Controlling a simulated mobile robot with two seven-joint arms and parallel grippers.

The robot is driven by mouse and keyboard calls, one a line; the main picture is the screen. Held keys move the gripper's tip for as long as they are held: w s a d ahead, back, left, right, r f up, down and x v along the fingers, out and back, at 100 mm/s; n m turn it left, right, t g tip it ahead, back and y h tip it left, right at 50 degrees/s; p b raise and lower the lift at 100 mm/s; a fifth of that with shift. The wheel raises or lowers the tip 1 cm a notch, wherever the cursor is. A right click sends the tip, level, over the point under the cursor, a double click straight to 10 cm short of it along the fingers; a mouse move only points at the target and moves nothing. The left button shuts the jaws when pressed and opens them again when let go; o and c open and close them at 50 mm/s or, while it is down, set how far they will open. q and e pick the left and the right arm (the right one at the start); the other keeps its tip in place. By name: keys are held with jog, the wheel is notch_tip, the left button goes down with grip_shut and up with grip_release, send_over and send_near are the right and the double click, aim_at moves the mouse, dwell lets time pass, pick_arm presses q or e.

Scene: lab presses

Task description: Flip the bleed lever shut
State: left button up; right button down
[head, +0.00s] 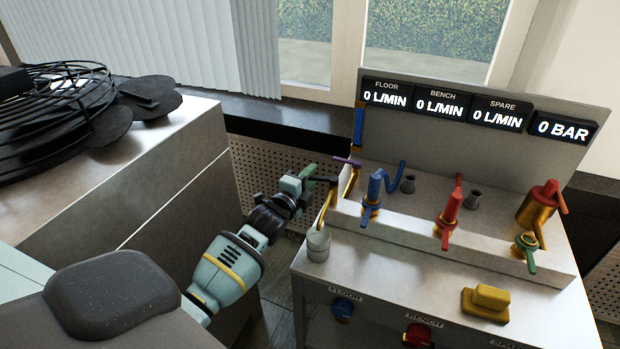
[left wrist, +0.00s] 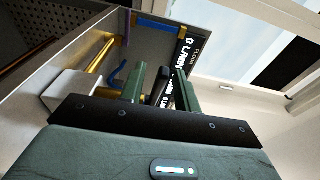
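A black lever (head: 325,180) sits at the left end of the bench unit, by a brass pipe (head: 328,207) above a grey cup (head: 318,244). It looks like the bleed lever, though no label on it is readable. My left gripper (head: 310,176) is at this lever. In the left wrist view, the two green fingers (left wrist: 158,88) stand apart with the black lever (left wrist: 160,84) between them. Gaps show on both sides of the lever, so the gripper seems open around it. My right gripper is not in view.
A purple lever (head: 347,161) is close behind the left gripper. Blue (head: 373,188) and red (head: 449,208) valves stand to its right. The pressure display (head: 563,129) reads 0 BAR and the flow displays 0 L/MIN. A yellow block (head: 486,302) lies in front.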

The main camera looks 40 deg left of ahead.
pick_arm(q)
jog(key=shift+w, duration=0.1)
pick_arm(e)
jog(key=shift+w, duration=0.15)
pick_arm(q)
jog(key=shift+c, duration=0.3)
grip_shut()
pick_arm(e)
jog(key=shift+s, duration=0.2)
